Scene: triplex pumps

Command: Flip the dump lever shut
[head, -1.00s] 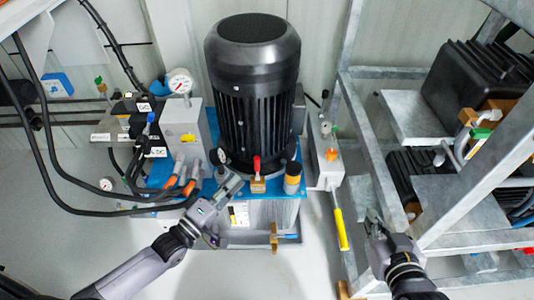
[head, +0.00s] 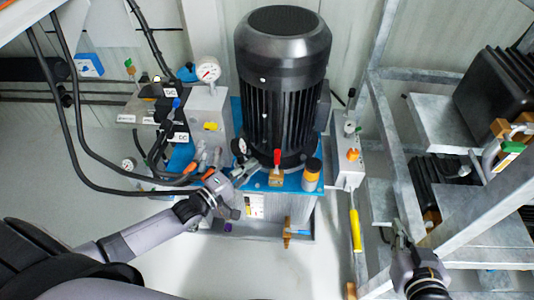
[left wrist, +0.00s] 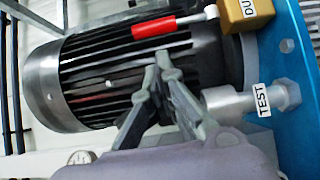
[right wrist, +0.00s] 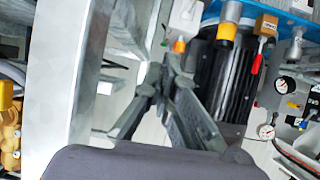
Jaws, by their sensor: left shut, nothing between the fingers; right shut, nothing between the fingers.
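The dump lever (head: 277,159) has a red handle and stands up from a brass block (head: 276,178) in front of the black motor. In the left wrist view, the red handle (left wrist: 168,24) runs sideways from the brass block (left wrist: 245,12), whose label is cut off at "DU". My left gripper (head: 252,170) is shut and empty, just left of the lever; its fingertips (left wrist: 165,64) appear below the handle in the left wrist view, with no clear contact. My right gripper (head: 399,238) is shut and empty beside the steel frame. The right wrist view also shows the red lever (right wrist: 256,62).
The black motor (head: 282,90) stands behind the lever on a blue plate (head: 300,188). An orange-and-black cap (head: 312,174) is close on the lever's right. A yellow handle (head: 356,230) hangs left of my right gripper. A galvanised frame (head: 395,160) bounds the right side. Black hoses (head: 75,150) loop at left.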

